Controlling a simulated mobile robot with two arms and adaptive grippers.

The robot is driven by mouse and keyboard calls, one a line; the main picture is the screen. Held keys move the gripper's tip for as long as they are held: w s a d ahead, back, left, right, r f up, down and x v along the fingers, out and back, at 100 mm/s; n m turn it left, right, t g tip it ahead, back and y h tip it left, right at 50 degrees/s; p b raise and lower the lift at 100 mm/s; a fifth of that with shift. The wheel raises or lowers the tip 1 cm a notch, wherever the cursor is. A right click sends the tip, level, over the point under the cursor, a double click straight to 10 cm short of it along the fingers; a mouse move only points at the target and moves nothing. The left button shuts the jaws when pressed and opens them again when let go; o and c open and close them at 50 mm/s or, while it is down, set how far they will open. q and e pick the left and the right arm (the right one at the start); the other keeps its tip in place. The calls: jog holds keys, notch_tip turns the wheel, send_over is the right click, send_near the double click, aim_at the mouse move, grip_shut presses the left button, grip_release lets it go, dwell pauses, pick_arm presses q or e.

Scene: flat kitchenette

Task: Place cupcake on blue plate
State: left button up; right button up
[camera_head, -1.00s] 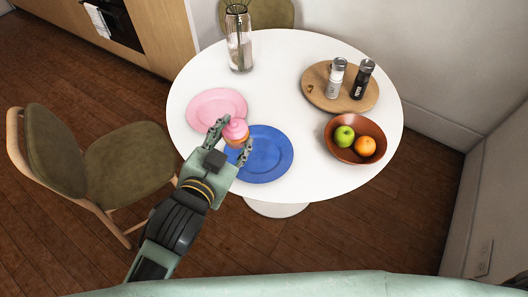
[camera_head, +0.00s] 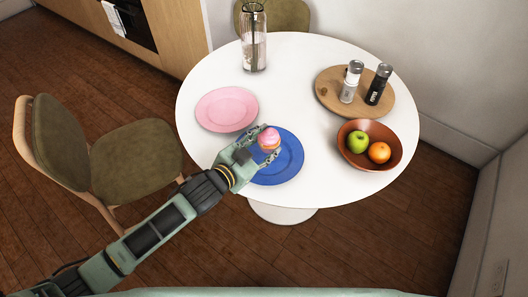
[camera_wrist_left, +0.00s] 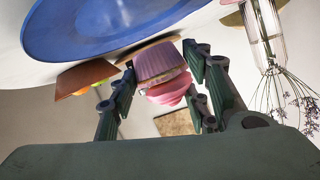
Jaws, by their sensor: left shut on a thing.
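A cupcake with pink frosting (camera_head: 269,138) is between the fingers of my left gripper (camera_head: 261,146), which is shut on it. In the head view the cupcake shows over the blue plate (camera_head: 286,166), toward its upper left part. In the left wrist view the cupcake (camera_wrist_left: 162,73) sits between both fingers, with the blue plate (camera_wrist_left: 110,22) close by and a gap showing between them. The exact height above the plate is hard to tell. My right gripper is not in view.
A pink plate (camera_head: 227,109) lies left of the blue plate. A brown bowl (camera_head: 352,157) with an apple and an orange stands to the right. A wooden board (camera_head: 330,94) with two shakers and a glass vase (camera_head: 254,45) stand farther back. A chair (camera_head: 130,155) is at the left.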

pick_arm(q)
jog(key=shift+w+f, duration=0.1)
jog(key=shift+f, duration=1.95)
jog(key=shift+f, duration=0.2)
jog(key=o, duration=0.6)
jog(key=shift+o, duration=0.2)
jog(key=shift+r, duration=0.25)
jog(key=shift+s+a, duration=0.25)
jog(key=v, duration=1.1)
jog(key=shift+s+a, duration=0.15)
